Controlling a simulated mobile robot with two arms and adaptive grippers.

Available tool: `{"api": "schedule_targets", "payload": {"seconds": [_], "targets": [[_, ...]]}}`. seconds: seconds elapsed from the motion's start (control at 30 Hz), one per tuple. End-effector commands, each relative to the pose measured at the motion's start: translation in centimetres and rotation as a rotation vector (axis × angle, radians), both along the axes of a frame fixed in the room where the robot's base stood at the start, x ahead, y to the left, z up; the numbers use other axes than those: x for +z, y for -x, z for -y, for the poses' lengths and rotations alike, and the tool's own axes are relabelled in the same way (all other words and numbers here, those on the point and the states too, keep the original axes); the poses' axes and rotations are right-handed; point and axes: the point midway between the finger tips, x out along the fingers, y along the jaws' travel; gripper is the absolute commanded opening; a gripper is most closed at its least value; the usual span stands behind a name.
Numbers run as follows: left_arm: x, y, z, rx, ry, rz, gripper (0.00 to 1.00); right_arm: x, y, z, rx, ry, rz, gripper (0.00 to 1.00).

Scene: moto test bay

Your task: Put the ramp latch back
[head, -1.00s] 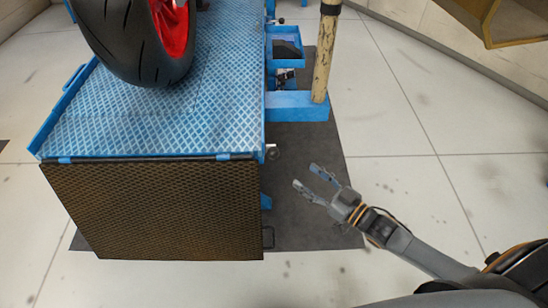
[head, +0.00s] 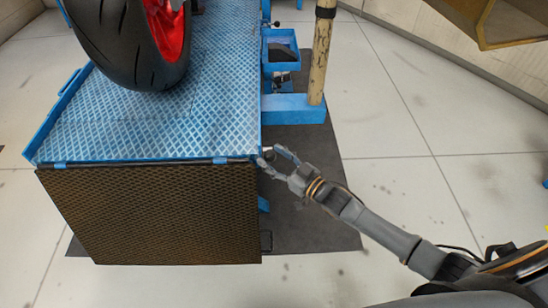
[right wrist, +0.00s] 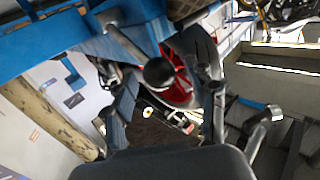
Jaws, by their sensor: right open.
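The ramp latch shows in the right wrist view as a metal rod with a round black knob (right wrist: 159,74), sticking out beside the blue lift. My right gripper (head: 271,157) is open at the near right corner of the lift platform. In the right wrist view, the knob appears between the two spread fingers of the right gripper (right wrist: 168,88); I see no clear contact. In the head view the fingers largely hide the latch. The dark mesh ramp (head: 150,212) hangs down from the near edge of the platform. My left gripper is not in view.
The blue lift platform (head: 190,125) bears a motorcycle, whose front tyre (head: 128,45) shows. A worn post (head: 320,60) and a blue side tray (head: 281,50) stand along its right side. The floor to the right is clear.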

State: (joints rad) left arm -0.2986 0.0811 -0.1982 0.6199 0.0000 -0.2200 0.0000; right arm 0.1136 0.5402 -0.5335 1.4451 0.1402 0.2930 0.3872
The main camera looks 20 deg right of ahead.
Motion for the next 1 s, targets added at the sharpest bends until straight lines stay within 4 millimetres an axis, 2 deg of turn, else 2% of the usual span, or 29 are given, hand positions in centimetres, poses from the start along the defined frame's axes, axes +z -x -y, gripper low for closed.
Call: {"api": "schedule_targets", "payload": {"seconds": [0.03,0.07,0.3,0.67,0.87,1.0], "targets": [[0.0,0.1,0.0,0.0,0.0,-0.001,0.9,0.0,0.0,0.0,0.0,0.0,0.0,0.57],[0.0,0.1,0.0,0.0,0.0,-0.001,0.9,0.0,0.0,0.0,0.0,0.0,0.0,0.51],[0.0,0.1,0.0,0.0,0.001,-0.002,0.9,0.0,0.0,0.0,0.0,0.0,0.0,0.02],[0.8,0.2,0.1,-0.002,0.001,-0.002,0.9,0.5,-0.2,0.1,0.0,-0.004,-0.021,0.0],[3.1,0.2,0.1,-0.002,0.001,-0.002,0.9,1.8,-0.8,0.0,0.001,-0.027,-0.103,0.0],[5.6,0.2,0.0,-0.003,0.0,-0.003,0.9,2.9,-1.4,-0.9,0.002,-0.056,-0.201,0.0]]}}
